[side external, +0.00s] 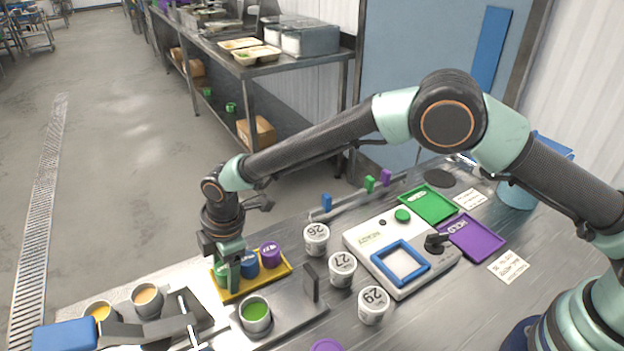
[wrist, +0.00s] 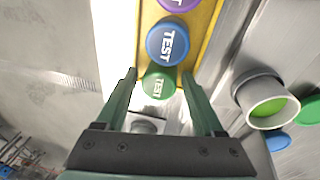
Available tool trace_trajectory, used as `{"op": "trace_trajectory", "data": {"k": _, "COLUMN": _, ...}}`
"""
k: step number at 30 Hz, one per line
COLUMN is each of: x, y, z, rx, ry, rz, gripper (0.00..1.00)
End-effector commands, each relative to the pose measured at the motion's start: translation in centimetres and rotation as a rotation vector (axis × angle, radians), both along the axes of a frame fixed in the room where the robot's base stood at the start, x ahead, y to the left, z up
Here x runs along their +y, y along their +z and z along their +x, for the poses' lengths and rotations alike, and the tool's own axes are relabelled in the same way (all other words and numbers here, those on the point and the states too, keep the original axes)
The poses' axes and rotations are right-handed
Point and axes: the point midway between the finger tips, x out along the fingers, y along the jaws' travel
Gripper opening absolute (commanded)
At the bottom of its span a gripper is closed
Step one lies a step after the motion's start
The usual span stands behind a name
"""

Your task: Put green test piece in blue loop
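The green test piece (wrist: 158,84) stands at one end of the yellow tray (side external: 264,289), in line with a blue test piece (side external: 246,264) and a purple test piece (side external: 270,253). My gripper (side external: 229,282) is low over that end of the tray. In the wrist view, the fingers (wrist: 159,76) are apart, one on each side of the green piece, with a visible gap at each side. In the side view, my gripper partly hides the green piece. The blue loop (side external: 376,259) is a square blue frame around a pale area on the white console (side external: 360,236).
White cups numbered 26 (side external: 316,240), 27 (side external: 342,270) and 29 (side external: 373,306) stand between tray and console. A cup with green contents (side external: 255,314) and a dark upright plate (side external: 311,283) are near the tray. A green tray (side external: 430,204) and purple tray (side external: 487,246) lie beyond.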

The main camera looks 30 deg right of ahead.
Motion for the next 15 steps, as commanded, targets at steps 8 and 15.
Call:
{"op": "trace_trajectory", "data": {"k": 8, "x": -0.1, "y": 1.6, "z": -0.4, "rx": 0.003, "ry": 0.003, "rz": -0.002, "gripper": 0.78}}
{"op": "trace_trajectory", "data": {"k": 15, "x": -0.3, "y": 6.3, "z": -1.1, "rx": 0.000, "ry": 0.002, "rz": 0.002, "gripper": 0.78}}
